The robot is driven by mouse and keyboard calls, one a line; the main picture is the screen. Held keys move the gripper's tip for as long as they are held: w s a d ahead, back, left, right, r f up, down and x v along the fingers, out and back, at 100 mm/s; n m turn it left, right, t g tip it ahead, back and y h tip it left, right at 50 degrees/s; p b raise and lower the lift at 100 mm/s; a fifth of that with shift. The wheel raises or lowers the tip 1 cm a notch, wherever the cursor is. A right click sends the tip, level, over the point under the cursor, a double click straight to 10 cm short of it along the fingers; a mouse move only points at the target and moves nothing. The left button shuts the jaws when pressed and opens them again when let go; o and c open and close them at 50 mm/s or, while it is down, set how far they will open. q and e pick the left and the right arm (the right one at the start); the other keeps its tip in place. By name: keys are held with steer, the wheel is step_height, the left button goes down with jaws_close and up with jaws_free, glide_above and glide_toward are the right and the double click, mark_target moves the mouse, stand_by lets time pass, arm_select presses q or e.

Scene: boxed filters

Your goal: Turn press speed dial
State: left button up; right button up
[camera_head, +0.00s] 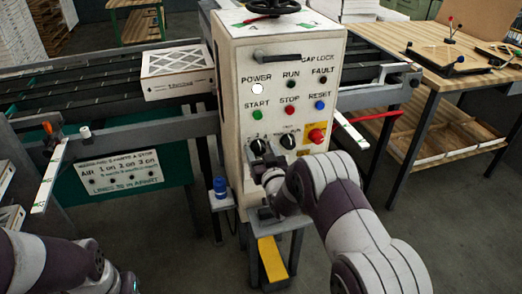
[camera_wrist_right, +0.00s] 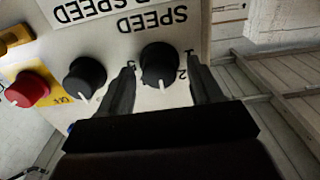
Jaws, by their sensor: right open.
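The speed dial (camera_head: 258,147) is the left black knob low on the white control panel (camera_head: 234,100). In the upside-down right wrist view the dial (camera_wrist_right: 160,65) sits beside the word SPEED and numbers, its white pointer mark toward the picture's bottom. My right gripper (camera_wrist_right: 162,75) is open, with one finger on each side of the dial; I cannot tell whether either finger touches it. In the head view the right gripper (camera_head: 262,164) is at the dial's lower edge and partly hides it. My left gripper is out of view; only my left arm shows at lower left.
A second black knob (camera_head: 288,141) and a red stop button (camera_head: 317,134) are right of the dial. Start, stop and reset buttons are above. A boxed filter (camera_head: 175,72) lies on the conveyor at left. A wooden table (camera_head: 400,50) stands at right.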

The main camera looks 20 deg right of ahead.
steer(key=shift+w, duration=0.15)
steer(key=c, duration=1)
steer(key=shift+c, duration=0.2)
steer(key=shift+f, duration=0.1)
steer(key=n+b, duration=0.3)
steer(key=shift+f, duration=0.15)
steer(key=n+b, duration=0.3)
steer(key=n, duration=0.1)
steer(key=shift+a, duration=0.1)
steer(key=shift+n+b, duration=0.5)
steer(key=shift+n, duration=0.3)
